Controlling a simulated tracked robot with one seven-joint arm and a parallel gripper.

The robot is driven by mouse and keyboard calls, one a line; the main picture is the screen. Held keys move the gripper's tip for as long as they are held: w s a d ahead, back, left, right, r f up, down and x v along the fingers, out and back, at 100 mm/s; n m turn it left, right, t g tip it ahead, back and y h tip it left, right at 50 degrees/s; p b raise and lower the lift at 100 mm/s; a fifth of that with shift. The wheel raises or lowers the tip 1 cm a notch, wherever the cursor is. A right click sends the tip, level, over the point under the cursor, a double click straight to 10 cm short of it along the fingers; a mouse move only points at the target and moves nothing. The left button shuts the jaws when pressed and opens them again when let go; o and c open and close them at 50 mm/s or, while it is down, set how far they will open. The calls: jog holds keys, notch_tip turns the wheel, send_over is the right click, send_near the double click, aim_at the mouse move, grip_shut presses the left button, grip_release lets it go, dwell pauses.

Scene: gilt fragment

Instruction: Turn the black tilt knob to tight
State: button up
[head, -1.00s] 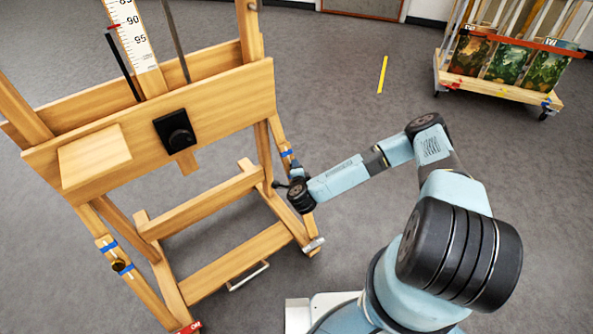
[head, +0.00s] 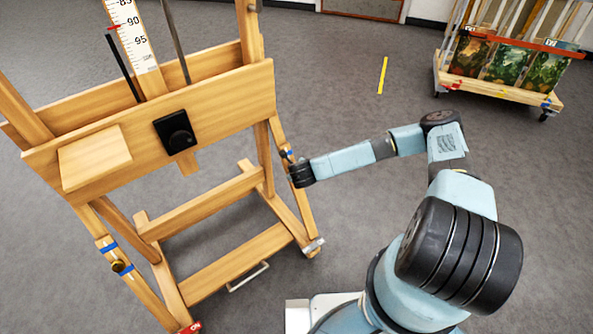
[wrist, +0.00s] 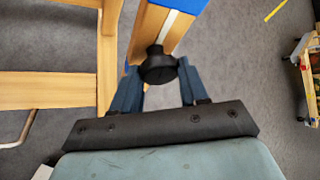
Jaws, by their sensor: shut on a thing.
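The black tilt knob (wrist: 158,66) sits on a slanting wooden leg of the easel, below a blue band. In the wrist view my gripper (wrist: 157,78) has one dark blue finger on each side of it and is shut on it. The knob's turning marks, if any, cannot be made out. In the head view my gripper (head: 291,160) is at the easel's right leg, and my wrist hides most of the knob there.
A painting cart (head: 500,91) stands far right. Grey floor between is clear.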

jog(key=shift+d+m+g, duration=0.1)
jog(key=shift+m+g, duration=0.5)
jog(key=shift+m, duration=0.4)
jog(key=shift+y, duration=0.3)
jog(key=o, duration=1)
jog(key=v, duration=1.3)
jog(key=shift+s+r, duration=0.2)
jog(key=shift+r, duration=0.05)
